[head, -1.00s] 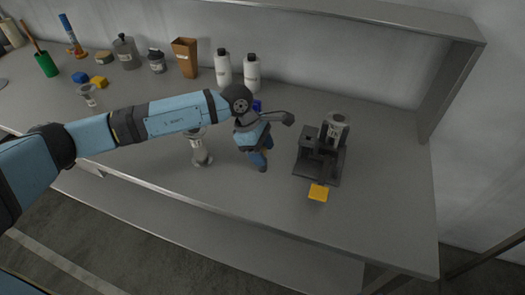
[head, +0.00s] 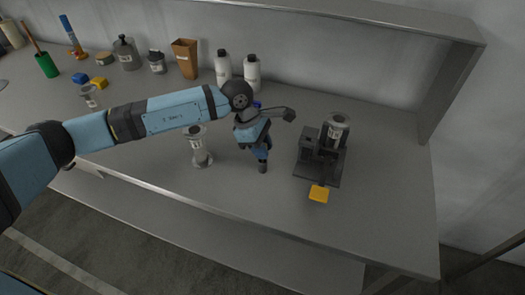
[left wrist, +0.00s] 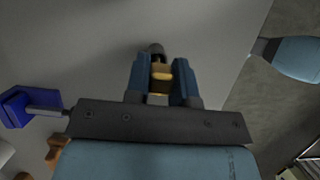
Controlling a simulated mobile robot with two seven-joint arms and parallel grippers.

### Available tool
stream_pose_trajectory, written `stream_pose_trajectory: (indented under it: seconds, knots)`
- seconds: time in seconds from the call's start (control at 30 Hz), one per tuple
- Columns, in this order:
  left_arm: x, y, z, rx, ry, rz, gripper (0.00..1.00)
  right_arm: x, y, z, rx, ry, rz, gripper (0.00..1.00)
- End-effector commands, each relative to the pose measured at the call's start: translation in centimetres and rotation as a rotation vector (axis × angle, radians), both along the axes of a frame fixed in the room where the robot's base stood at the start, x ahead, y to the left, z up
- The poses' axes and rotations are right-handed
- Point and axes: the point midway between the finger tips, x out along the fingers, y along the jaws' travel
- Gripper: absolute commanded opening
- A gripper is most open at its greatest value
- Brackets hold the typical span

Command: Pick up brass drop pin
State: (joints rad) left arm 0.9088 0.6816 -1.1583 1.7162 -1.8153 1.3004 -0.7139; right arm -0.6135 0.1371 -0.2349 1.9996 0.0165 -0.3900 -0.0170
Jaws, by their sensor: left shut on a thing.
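My left gripper (head: 263,165) points down over the front part of the bench, between a clear tank and a dark stand. In the left wrist view its two blue fingers (left wrist: 160,82) are shut on the brass drop pin (left wrist: 160,72), a small golden piece between them. In the head view the pin is hidden by the gripper. I cannot tell whether the pin touches the bench. My right gripper is not in view.
A clear tank (head: 200,148) stands just left of the gripper. A dark stand (head: 322,165) with a tank and a yellow tab (head: 319,194) is on the right. White bottles (head: 252,72) stand behind. A blue item (left wrist: 16,107) lies nearby.

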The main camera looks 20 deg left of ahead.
Motion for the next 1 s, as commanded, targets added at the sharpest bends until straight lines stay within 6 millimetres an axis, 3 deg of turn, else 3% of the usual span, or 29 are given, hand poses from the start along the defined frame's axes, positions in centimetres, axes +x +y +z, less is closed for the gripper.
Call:
stream_pose_trajectory:
  seconds: [0.27, 0.6, 0.8, 1.0]
  knots:
    - [0.1, 0.0, 5.7, -0.001, -0.006, -0.002, 0.0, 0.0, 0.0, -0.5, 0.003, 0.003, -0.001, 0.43]
    - [0.1, 0.0, 14.4, -0.001, -0.006, -0.001, 0.0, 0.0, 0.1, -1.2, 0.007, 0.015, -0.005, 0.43]
    - [0.0, 0.0, 17.4, -0.001, -0.003, -0.002, 0.0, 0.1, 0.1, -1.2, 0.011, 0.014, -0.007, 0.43]
    - [0.0, 0.0, 18.3, -0.001, -0.002, -0.001, 0.0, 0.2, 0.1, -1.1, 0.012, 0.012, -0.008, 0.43]
